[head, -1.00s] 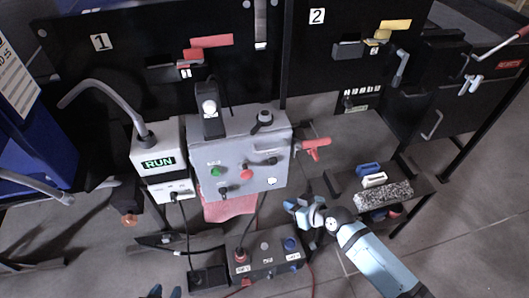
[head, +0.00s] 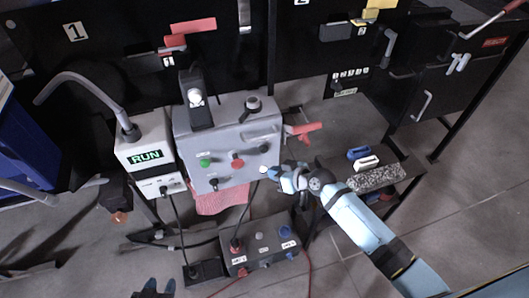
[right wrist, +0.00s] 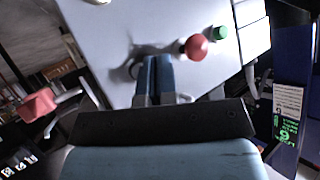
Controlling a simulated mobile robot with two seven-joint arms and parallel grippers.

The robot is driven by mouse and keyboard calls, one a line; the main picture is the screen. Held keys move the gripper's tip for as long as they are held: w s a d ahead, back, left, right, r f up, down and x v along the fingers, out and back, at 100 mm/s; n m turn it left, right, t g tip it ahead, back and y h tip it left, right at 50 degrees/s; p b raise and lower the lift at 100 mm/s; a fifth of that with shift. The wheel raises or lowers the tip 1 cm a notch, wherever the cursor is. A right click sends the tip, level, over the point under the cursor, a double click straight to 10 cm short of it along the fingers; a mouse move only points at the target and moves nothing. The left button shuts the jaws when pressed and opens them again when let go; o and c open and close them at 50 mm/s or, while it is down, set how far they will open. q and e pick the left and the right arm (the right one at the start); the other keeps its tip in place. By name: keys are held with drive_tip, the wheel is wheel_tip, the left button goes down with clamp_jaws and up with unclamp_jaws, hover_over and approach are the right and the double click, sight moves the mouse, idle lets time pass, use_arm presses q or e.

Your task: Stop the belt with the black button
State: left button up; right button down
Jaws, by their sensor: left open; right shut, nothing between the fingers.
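The grey control box (head: 226,138) has a green button (head: 205,162), a red button (head: 237,163) and small black controls on its sloped face. One black control (head: 264,149) is right of the red button; another (head: 213,184) is below the green one. My right gripper (head: 272,172) is shut and empty at the box's lower right. In the right wrist view its fingertips (right wrist: 158,62) overlap the panel beside a dark round part (right wrist: 134,68), left of the red button (right wrist: 195,46); I cannot tell whether they touch. My left gripper (head: 153,289) is open at the bottom edge.
A white unit (head: 148,157) left of the box displays RUN. A red-handled part (head: 303,130) sticks out at the box's right. A dark button box (head: 258,247) with cables stands below. A dark shelf at right holds blue and white pieces and a speckled block (head: 377,179).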

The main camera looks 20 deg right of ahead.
sight(264, 150)
drive_tip(key=w+b, duration=0.1)
drive_tip(key=w, duration=0.3)
drive_tip(key=shift+w+a, duration=0.1)
drive_tip(key=shift+w, duration=0.3)
idle(0.8)
drive_tip(key=shift+w, duration=0.1)
idle(0.9)
drive_tip(key=shift+w+b, duration=0.35)
